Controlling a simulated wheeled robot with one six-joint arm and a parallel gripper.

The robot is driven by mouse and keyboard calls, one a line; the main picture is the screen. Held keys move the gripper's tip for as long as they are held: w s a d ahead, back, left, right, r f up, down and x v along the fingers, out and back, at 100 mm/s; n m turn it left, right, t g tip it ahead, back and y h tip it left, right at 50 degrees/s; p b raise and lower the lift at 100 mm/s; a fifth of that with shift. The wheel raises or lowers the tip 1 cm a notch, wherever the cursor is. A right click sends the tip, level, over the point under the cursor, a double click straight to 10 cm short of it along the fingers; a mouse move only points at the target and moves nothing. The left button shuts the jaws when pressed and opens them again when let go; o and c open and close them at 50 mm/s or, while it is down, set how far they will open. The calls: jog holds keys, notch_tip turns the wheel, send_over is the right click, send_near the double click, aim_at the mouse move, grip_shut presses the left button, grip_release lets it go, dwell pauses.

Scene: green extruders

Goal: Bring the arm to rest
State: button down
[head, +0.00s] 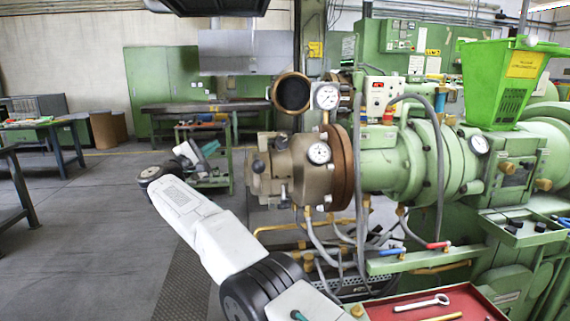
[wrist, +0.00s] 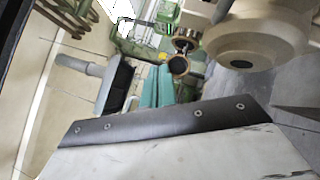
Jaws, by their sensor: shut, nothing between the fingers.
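My arm rises from the bottom of the head view toward the upper left. It bends at a dark joint and turns back toward my gripper (head: 194,156), which is small there. My gripper is shut, with nothing seen held in it. It is in the air left of the brown extruder head (head: 288,168), apart from it in the picture. Its fingertips are hard to make out. The wrist view is strongly tilted, and I cannot pick out the fingers there with certainty.
The green extruder (head: 400,165) with its hopper (head: 502,85) fills the right side. A red tray (head: 385,312) holding a wrench (head: 422,302) is at the bottom right. A workbench (head: 45,124) stands at the left. The grey floor (head: 90,230) at left is open.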

jog(key=w+a+f+n+g+y, duration=0.15)
jog(key=a+n+y, duration=0.35)
jog(key=n, duration=0.6)
jog(key=a+f+n+g+y, duration=0.1)
jog(key=a+f+n+y, duration=0.2)
jog(key=n+y, duration=0.55)
jog(key=a+f+n+g+y, duration=0.1)
jog(key=a+f+n+y, duration=0.25)
jog(key=n, duration=0.95)
jog(key=s+d+n+g+h, duration=0.1)
jog(key=s+d+n+g, duration=0.3)
jog(key=s+d+n, duration=0.65)
jog(key=s+d+n+g+h, duration=0.1)
jog(key=s+d+n+g, duration=0.4)
jog(key=d, duration=1)
jog(key=s+d+n+g+h, duration=0.1)
jog(key=s+d+n+g, duration=0.4)
jog(key=s+d, duration=0.6)
jog(key=s+d+n+h, duration=0.1)
jog(key=s+d+h, duration=0.3)
jog(key=s+d, duration=2.5)
jog(key=shift+s+d+n, duration=0.3)
jog(key=shift+s+d, duration=0.1)
jog(key=shift+d, duration=0.75)
